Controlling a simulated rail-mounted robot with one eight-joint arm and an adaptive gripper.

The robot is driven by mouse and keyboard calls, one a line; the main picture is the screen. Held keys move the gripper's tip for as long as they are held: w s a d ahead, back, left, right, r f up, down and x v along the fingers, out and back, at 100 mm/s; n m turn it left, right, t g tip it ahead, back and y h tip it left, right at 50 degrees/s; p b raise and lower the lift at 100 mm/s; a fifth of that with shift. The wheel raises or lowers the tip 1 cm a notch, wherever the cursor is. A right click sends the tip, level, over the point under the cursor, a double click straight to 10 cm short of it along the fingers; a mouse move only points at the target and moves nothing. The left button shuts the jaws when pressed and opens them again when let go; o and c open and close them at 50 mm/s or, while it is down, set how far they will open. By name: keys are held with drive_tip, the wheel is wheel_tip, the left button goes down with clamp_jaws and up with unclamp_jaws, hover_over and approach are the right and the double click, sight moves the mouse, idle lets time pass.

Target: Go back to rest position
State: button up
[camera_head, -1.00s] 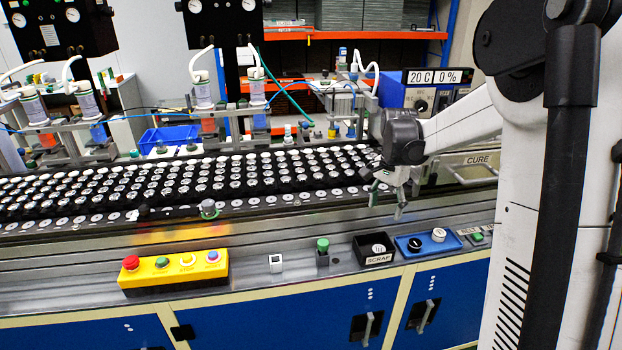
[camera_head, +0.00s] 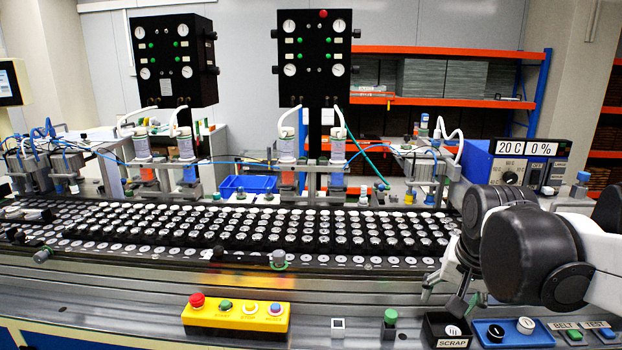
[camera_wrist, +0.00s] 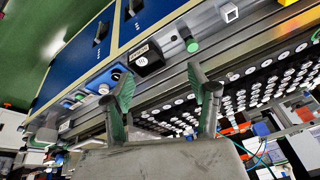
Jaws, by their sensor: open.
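My gripper (camera_head: 452,292) is at the right of the head view, in front of the conveyor and just above the black scrap bin. In the wrist view my gripper (camera_wrist: 163,92) shows two green-padded fingers spread apart with nothing between them. My arm comes in from the right edge of the head view and covers the right end of the line.
The scrap bin (camera_head: 440,338) and a blue tray (camera_head: 540,334) with two small parts sit at the front ledge. A yellow button box (camera_head: 236,318) is left of them. The conveyor (camera_head: 100,240) carries rows of speaker parts. Two black gauge panels (camera_head: 312,60) stand behind.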

drive_tip(key=s+a+f+n+t, duration=0.1)
drive_tip(key=s+a+n, duration=0.1)
drive_tip(key=s, duration=0.3)
drive_tip(key=s+a+f+n+t+b, duration=0.1)
drive_tip(key=s+a+f+n+t, duration=0.1)
drive_tip(key=s, duration=0.4)
drive_tip(key=shift+s+a+n, duration=0.3)
drive_tip(key=shift+a+n, duration=0.3)
drive_tip(key=shift+a, duration=0.25)
drive_tip(key=shift+f, duration=0.1)
